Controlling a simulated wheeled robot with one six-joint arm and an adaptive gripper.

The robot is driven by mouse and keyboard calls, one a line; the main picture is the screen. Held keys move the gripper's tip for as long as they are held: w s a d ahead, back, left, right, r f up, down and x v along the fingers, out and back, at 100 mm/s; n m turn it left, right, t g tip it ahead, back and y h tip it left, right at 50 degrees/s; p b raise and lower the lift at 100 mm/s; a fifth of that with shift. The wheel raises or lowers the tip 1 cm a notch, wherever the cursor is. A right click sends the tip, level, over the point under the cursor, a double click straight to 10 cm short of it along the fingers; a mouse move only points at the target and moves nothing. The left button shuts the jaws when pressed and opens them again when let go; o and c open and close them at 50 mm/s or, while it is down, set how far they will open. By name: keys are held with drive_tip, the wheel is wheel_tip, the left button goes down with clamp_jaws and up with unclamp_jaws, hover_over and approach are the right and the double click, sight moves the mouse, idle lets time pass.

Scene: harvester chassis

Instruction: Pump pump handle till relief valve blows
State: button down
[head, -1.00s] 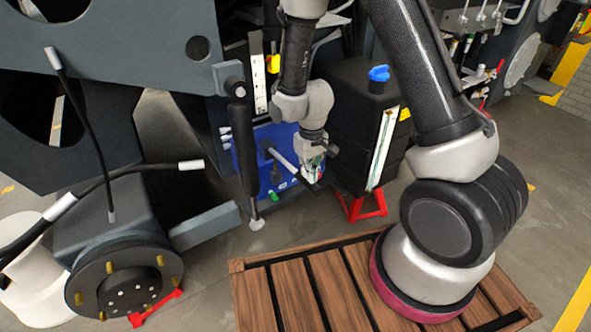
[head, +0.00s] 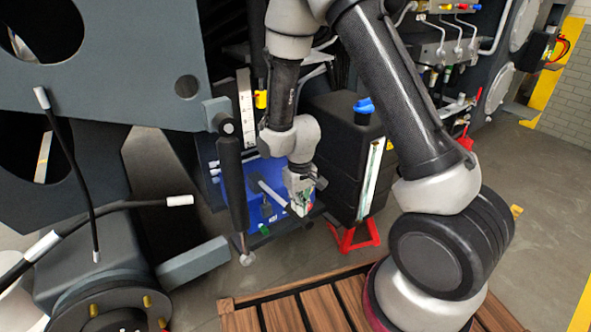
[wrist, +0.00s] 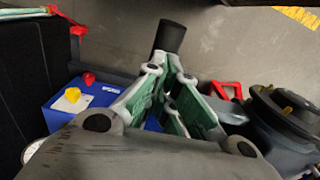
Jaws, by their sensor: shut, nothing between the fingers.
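The blue pump unit (head: 232,176) stands low beneath the chassis in the head view. Its pump handle, a pale rod (head: 270,193), slants down to the right toward my gripper (head: 301,203). In the wrist view the blue unit (wrist: 58,121) lies left of my gripper (wrist: 168,68), with a red knob and a yellow knob (wrist: 73,94) on top. My green-padded fingers are shut with nothing between them. A black cylindrical grip (wrist: 170,37), seemingly the handle's end, shows just beyond the fingertips; contact cannot be told. I cannot tell for sure which part is the relief valve.
A black tank (head: 340,150) with a blue cap stands close right of my gripper, above a red stand (head: 354,238). A dark cylinder strut (head: 232,185) hangs just left. A wheel hub (head: 105,318) and hoses are at lower left. Wooden slats (head: 290,312) lie in front.

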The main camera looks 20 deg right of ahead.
drive_tip(key=shift+f, duration=0.1)
idle(0.3)
drive_tip(key=shift+w+a+f, duration=0.1)
drive_tip(key=shift+w+f, duration=0.1)
drive_tip(key=shift+f, duration=1.05)
drive_tip(key=shift+r, duration=2.5)
drive_tip(key=shift+r, duration=0.1)
wheel_tip(320, 180, up, 12)
drive_tip(key=s+d+r+m+t, duration=0.1)
drive_tip(key=s+d+r+t, duration=0.1)
drive_tip(key=s+d+r, duration=0.5)
drive_tip(key=s+d+r+m+t, duration=0.2)
drive_tip(key=s+d+r, duration=0.6)
drive_tip(key=s+r, duration=0.4)
drive_tip(key=shift+s+r+m, duration=0.3)
drive_tip(key=shift+s+r, duration=0.1)
